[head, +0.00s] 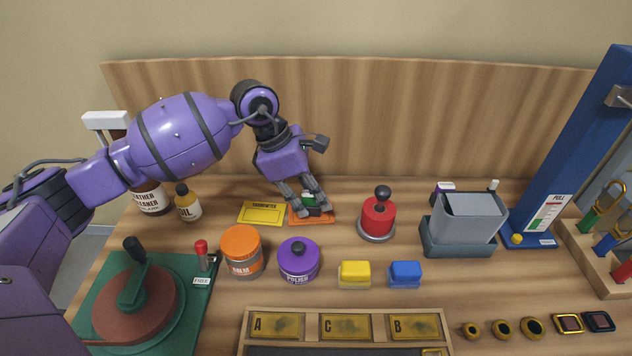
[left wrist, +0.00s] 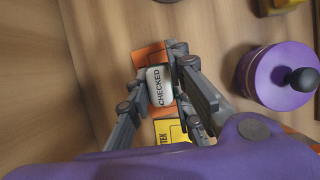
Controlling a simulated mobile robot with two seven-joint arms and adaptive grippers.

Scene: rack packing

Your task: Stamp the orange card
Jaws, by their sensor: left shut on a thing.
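The orange card (head: 297,218) lies flat on the bench below my left gripper, partly hidden by its fingers. Its orange edge also shows in the left wrist view (left wrist: 147,54). My left gripper (head: 313,203) is shut on a small stamp (head: 309,199), whose pale top reads "CHECKED" in the left wrist view (left wrist: 159,87). The stamp is over the orange card; I cannot tell whether it touches it. A yellow card (head: 262,213) lies just left of the orange one, and shows in the left wrist view (left wrist: 171,131). My right gripper is not in view.
An orange jar (head: 241,252) and a purple polish jar (head: 298,262) stand in front of the cards. A red press-like item with a black knob (head: 378,218) stands to the right. An oil bottle (head: 187,204) stands left. A wooden backboard (head: 400,130) rises behind.

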